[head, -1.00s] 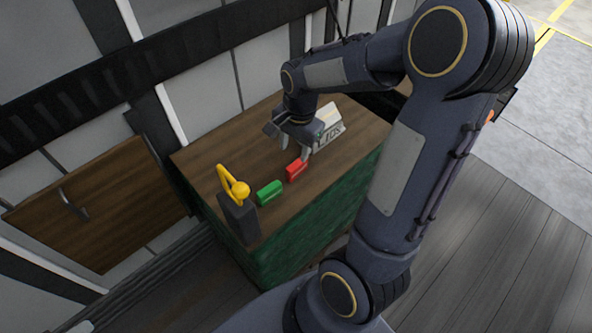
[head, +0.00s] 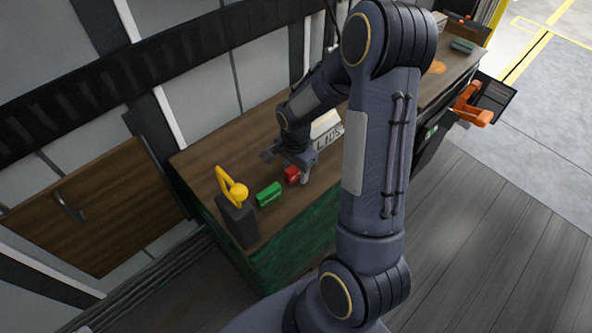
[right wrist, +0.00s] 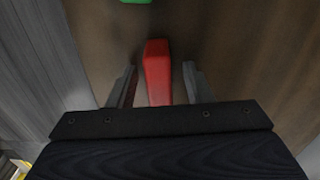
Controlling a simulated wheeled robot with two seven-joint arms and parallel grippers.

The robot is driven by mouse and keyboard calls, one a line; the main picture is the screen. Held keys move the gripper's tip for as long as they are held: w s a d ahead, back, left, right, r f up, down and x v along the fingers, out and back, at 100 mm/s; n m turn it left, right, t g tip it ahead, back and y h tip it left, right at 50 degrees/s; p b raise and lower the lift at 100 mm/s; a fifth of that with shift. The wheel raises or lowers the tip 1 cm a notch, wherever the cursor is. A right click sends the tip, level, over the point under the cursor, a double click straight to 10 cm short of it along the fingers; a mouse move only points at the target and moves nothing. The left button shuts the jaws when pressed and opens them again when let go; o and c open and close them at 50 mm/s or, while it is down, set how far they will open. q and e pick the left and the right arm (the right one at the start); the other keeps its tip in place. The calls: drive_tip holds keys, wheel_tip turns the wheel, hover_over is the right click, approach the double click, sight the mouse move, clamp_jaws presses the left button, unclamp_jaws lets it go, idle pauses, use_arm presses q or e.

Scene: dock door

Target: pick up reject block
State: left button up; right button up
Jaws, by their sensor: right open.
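A red block (head: 291,174), likely the reject block, lies on the wooden top of the bench (head: 207,158); I read no label on it. My right gripper (head: 286,166) is over it in the head view, open, hiding part of the block. In the right wrist view the red block (right wrist: 157,70) lies between the two spread fingers of my right gripper (right wrist: 160,82), with its far end sticking out beyond them. I cannot tell whether a finger touches it. A green block (head: 268,194) lies nearby to the left. My left gripper is not in view.
A black stand with a yellow handle and ball (head: 238,215) is at the bench's near left corner. A white box marked LIDS (head: 328,133) stands behind my gripper. An orange-handled thing (head: 472,104) is at the far right.

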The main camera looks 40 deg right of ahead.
clamp_jaws()
drive_tip(key=shift+r, duration=0.1)
